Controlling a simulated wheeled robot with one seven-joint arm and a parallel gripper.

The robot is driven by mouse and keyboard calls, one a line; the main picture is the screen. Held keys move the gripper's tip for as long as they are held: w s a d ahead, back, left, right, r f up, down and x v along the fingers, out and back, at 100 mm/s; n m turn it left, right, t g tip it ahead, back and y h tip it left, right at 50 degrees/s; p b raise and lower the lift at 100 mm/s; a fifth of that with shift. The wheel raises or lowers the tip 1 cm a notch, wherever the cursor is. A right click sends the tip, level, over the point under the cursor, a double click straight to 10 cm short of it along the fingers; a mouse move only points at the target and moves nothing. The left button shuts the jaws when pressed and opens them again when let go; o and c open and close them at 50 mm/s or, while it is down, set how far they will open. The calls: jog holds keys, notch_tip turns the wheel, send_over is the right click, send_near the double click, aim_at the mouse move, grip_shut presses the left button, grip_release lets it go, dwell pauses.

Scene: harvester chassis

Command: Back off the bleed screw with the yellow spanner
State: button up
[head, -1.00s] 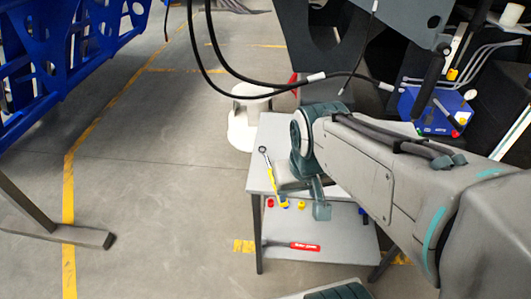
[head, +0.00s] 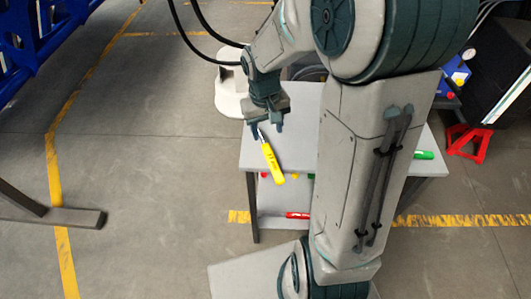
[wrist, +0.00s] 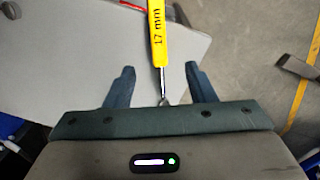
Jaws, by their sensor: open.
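The yellow spanner (head: 271,162) lies near the left edge of the grey table, its handle toward the table's front. In the wrist view its yellow handle (wrist: 157,35), marked 17 mm, points away from me, and its metal shaft runs in between my fingers. My gripper (head: 267,130) is open at the spanner's metal end. In the wrist view the fingers of my gripper (wrist: 160,90) stand apart on either side of the shaft, with a gap on both sides. The spanner's metal tip is partly hidden by the gripper body. I cannot make out the bleed screw.
The grey table (head: 302,145) has a lower shelf with a red-handled tool (head: 298,215). A green item (head: 423,155) lies at its right. A white stool (head: 230,95) stands behind, with black hoses (head: 205,45) hanging above. A red stand (head: 468,142) is at right.

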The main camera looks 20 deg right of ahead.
send_over(270, 155)
notch_tip(270, 155, down, 5)
jog(key=shift+a, duration=0.1)
jog(key=shift+f, duration=3.05)
grip_shut()
